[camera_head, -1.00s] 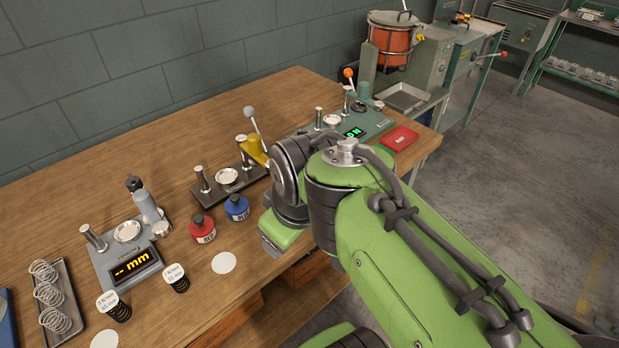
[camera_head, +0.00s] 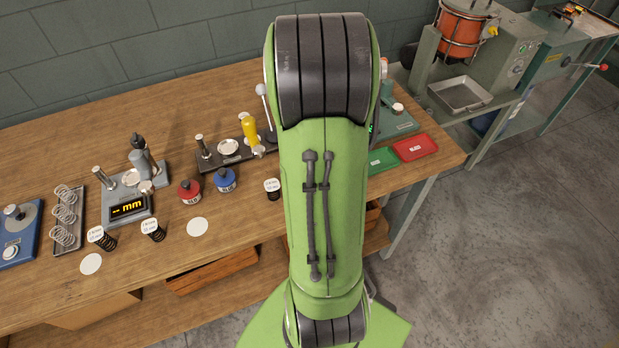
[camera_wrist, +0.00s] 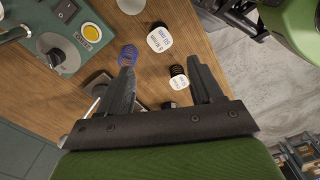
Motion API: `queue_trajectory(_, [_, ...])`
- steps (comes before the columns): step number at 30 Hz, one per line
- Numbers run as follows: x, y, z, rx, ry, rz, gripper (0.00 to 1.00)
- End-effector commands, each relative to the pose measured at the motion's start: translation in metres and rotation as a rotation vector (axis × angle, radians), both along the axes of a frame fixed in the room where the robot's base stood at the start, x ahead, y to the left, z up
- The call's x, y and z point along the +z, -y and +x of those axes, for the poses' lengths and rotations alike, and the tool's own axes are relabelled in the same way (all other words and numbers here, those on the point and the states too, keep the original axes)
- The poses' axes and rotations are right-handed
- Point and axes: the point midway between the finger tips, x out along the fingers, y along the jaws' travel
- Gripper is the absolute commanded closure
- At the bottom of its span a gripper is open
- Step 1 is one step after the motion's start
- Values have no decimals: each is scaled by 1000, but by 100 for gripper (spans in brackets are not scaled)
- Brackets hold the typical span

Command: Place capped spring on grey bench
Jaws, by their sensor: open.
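Three dark springs with white labelled caps stand on the wooden table in the head view: one on the left (camera_head: 102,238), one beside it (camera_head: 153,230) and one close to my arm (camera_head: 272,187). In the wrist view, my gripper (camera_wrist: 161,62) is open and empty, its fingers wide apart. A small capped spring (camera_wrist: 179,82) shows near the right finger, and a larger white cap (camera_wrist: 160,39) shows beyond it. I cannot tell whether they touch my gripper. A grey bench (camera_head: 508,95) stands right of the table. My arm hides my gripper in the head view.
The grey bench carries a metal tray (camera_head: 462,96) and machines. A green tray (camera_head: 382,160) and a red tray (camera_head: 414,147) lie at the table's right end. A blue coil (camera_wrist: 128,56) shows by the left finger.

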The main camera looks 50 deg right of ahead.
Motion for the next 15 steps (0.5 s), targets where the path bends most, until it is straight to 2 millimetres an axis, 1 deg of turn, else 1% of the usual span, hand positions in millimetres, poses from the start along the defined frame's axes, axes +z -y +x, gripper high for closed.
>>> queue_trajectory(1, [-19,-1,-1,-2,-5,5,35])
queue_trajectory(6, [-61,-1,-1,-1,-4,4,35])
queue_trajectory(9, [-76,0,-1,-2,-2,2,35])
queue_trajectory(13, [-90,0,-1,-1,-1,2,35])
queue_trajectory(15, [-105,0,-2,-1,-2,3,35])
